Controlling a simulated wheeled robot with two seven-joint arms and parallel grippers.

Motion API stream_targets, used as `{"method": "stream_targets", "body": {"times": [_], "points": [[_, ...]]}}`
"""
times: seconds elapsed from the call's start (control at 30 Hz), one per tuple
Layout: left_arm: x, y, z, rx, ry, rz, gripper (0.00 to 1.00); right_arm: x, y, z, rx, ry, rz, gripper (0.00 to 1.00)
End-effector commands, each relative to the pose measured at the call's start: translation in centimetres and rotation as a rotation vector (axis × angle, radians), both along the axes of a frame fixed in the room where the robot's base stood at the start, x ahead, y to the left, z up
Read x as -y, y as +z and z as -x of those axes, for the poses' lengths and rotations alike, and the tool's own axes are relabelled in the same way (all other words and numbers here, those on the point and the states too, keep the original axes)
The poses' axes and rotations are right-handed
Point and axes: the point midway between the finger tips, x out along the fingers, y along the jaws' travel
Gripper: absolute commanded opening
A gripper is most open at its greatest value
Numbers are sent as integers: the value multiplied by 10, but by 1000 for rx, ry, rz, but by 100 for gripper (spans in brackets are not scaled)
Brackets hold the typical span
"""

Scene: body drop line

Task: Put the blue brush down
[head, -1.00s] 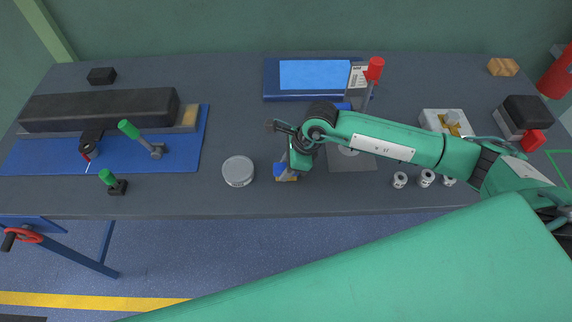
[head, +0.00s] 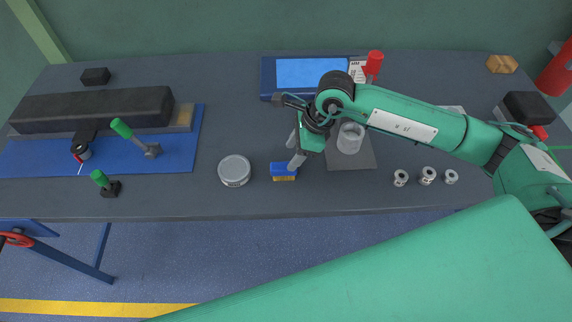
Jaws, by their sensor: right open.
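The blue brush (head: 283,170) lies on the dark table near its front edge, with its yellowish bristles toward the front. My right gripper (head: 293,153) is open just above and behind the brush, its fingers pointing down. The fingers appear clear of the brush, though one fingertip overlaps its right end in the picture. My left gripper is not in view.
A round grey tin (head: 235,170) stands left of the brush. A grey plate (head: 351,156) with a metal cup (head: 350,137) is to the right, then several small metal spools (head: 428,176).

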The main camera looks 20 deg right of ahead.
Motion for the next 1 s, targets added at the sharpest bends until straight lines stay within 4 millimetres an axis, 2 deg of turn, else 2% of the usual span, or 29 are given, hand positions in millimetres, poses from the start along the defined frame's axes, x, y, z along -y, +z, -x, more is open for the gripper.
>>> {"method": "stream_targets", "body": {"times": [0.03,0.2,0.33,1.0], "points": [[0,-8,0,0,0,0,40,5,7,1,4,0,1,52],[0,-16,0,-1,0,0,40,15,34,4,3,0,1,52],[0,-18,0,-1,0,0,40,19,45,5,1,1,0,52],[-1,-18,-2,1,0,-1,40,20,49,6,-1,0,1,52]]}}
